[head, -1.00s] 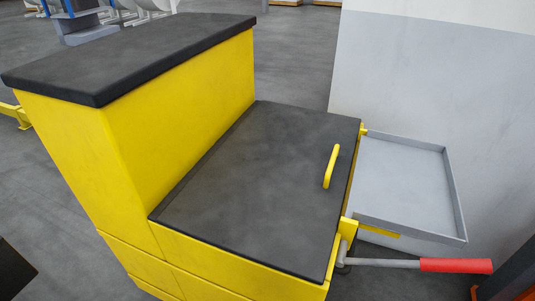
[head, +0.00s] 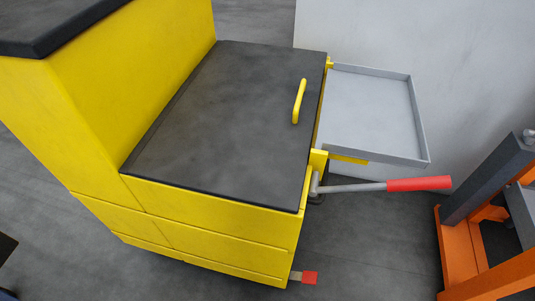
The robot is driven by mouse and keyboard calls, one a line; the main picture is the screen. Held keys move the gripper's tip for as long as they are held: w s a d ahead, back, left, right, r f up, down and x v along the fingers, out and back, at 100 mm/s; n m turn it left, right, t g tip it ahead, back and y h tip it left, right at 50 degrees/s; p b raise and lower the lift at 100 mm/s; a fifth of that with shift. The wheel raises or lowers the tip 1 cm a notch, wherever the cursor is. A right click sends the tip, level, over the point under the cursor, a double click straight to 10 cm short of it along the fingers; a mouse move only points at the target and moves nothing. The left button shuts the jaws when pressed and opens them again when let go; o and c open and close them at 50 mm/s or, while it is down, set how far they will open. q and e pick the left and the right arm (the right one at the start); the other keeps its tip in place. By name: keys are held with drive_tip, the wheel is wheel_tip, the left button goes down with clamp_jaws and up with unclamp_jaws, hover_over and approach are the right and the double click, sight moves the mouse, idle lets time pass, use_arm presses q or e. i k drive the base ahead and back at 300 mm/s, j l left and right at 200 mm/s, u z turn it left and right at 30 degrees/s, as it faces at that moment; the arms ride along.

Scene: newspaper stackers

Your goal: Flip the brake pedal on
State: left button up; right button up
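A small red pedal (head: 310,278) on a short metal stub sticks out near the floor at the lower right corner of the yellow machine (head: 220,226). It is the only pedal in view, and I cannot tell whether it is on or off. A grey lever with a red grip (head: 418,184) juts right from the machine's side, well above the pedal. Neither of my grippers is in view.
The machine has a dark top with a yellow handle (head: 299,101) and a grey side tray (head: 375,112). An orange and grey frame (head: 455,255) stands at the right. Bare floor (head: 375,250) lies between the pedal and that frame.

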sight(309, 276)
drive_tip(key=k+l, duration=0.2)
drive_tip(key=l, duration=0.15)
drive_tip(key=k+l, duration=0.25)
drive_tip(key=l, duration=0.15)
drive_tip(key=k+l, duration=0.2)
drive_tip(key=l, duration=0.15)
